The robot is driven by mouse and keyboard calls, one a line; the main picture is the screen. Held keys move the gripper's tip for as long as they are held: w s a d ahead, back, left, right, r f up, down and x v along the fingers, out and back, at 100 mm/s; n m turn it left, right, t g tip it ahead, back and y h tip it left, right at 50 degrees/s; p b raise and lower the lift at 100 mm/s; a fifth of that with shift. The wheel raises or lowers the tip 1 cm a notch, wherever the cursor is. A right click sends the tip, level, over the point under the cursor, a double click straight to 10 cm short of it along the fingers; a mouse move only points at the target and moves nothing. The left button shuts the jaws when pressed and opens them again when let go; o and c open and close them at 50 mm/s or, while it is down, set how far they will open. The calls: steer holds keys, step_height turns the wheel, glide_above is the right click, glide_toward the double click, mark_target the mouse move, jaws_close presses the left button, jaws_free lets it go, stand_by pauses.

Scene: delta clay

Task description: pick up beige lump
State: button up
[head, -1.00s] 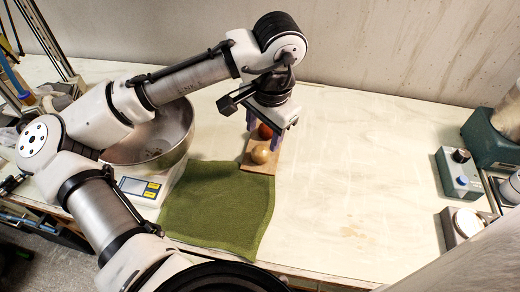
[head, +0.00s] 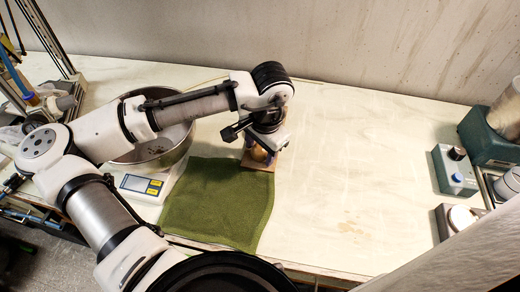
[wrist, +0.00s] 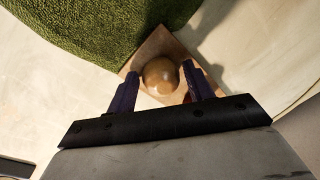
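The beige lump (wrist: 161,74) is round and smooth and sits on a small wooden board (wrist: 158,44). In the wrist view it lies between the two dark purple fingers of my gripper (wrist: 161,70), which are open with a gap on each side of it. In the head view my gripper (head: 263,148) is low over the board (head: 258,167), and the lump (head: 259,155) shows only in part beneath it. A small dark reddish patch (wrist: 187,98) shows beside the right finger in the wrist view, mostly hidden.
A green cloth (head: 215,205) lies against the board. A scale (head: 142,187) and a large metal bowl (head: 150,153) stand to the left. Teal devices (head: 455,170) stand at the right edge. The table between is clear.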

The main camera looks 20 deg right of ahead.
mark_target(260, 148)
steer(key=c, duration=0.7)
steer(key=shift+c, duration=0.3)
step_height(260, 148, up, 20)
steer(key=b, duration=0.2)
